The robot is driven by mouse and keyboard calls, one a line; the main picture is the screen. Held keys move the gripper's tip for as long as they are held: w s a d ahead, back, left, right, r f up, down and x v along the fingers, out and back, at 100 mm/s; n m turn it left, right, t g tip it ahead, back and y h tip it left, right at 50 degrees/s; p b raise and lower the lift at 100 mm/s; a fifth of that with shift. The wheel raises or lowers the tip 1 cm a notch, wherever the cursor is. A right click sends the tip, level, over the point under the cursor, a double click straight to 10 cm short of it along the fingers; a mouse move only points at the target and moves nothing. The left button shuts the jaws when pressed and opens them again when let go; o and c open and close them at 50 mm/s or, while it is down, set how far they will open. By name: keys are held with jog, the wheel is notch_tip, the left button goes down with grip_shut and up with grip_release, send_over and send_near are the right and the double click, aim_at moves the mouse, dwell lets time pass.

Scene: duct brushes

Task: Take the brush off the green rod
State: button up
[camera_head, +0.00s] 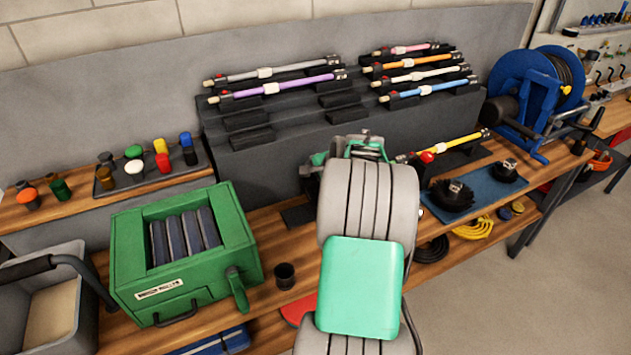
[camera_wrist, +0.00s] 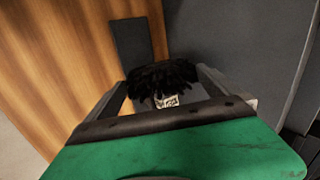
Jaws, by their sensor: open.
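In the wrist view a black bristled brush (camera_wrist: 158,76) with a pale-marked metal fitting (camera_wrist: 167,102) lies between the fingers of my gripper (camera_wrist: 162,82). The fingers are apart, one on each side of the brush, and I cannot tell whether either touches it. No green rod can be made out in either view; my arm covers the middle of the rack in the head view. My gripper's green body (camera_head: 358,150) shows there in front of the dark rack (camera_head: 250,160), and its fingers are hidden.
Several coloured rods, such as a purple rod (camera_head: 275,88) and a blue rod (camera_head: 430,89), rest on the rack. Two black brushes sit on a blue mat (camera_head: 478,187) at right. A green box (camera_head: 185,250) and a small dark cup (camera_head: 285,276) stand at left.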

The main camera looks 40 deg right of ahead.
jog(key=x, duration=0.5)
jog(key=shift+w+f, duration=0.2)
jog(key=c, duration=1.2)
jog(key=shift+w+a+p, duration=0.15)
jog(key=shift+w+a, duration=0.05)
jog(key=shift+a, duration=0.6)
jog(key=shift+w+a+p, duration=0.2)
jog(key=shift+w+a, duration=0.05)
jog(key=shift+a, duration=0.55)
jog(key=shift+w+a+p, duration=0.15)
jog(key=shift+w+a, duration=0.05)
jog(key=shift+a, duration=0.6)
jog(key=shift+c, duration=0.2)
notch_tip(320, 180, up, 8)
jog(key=a+p, duration=0.1)
jog(key=p, duration=0.4)
jog(key=shift+w+a, duration=0.2)
jog(key=shift+a, duration=0.05)
